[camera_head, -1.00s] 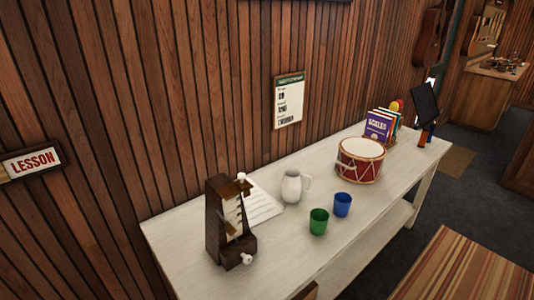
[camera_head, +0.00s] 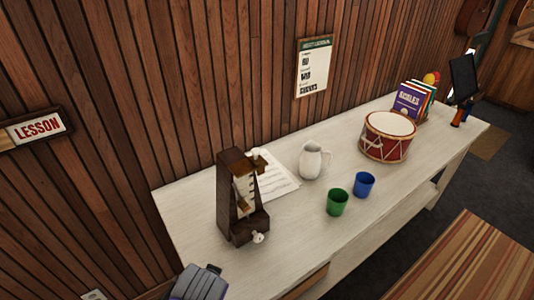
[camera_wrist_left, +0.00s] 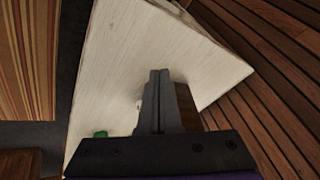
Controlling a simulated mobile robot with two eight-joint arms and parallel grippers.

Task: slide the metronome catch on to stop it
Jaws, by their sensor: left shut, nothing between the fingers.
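The metronome (camera_head: 233,195) is a dark wooden tower standing upright near the left end of the white table. Its pale scale and pendulum (camera_head: 244,192) face right. A white knob (camera_head: 259,155) sits near its top, and another white knob (camera_head: 259,238) is low at its base. I cannot tell which part is the catch. My left gripper is shut and empty in the left wrist view (camera_wrist_left: 160,78), with part of the dark metronome (camera_wrist_left: 186,105) behind its fingers. A grey part of my left arm shows at the head view's bottom edge. My right gripper is not in view.
On the table (camera_head: 190,210) are a music sheet (camera_head: 278,178), white jug (camera_head: 311,160), green cup (camera_head: 337,202), blue cup (camera_head: 364,184), drum (camera_head: 387,140) and books (camera_head: 408,100). The wooden wall (camera_head: 120,120) runs behind. The table's front left is bare.

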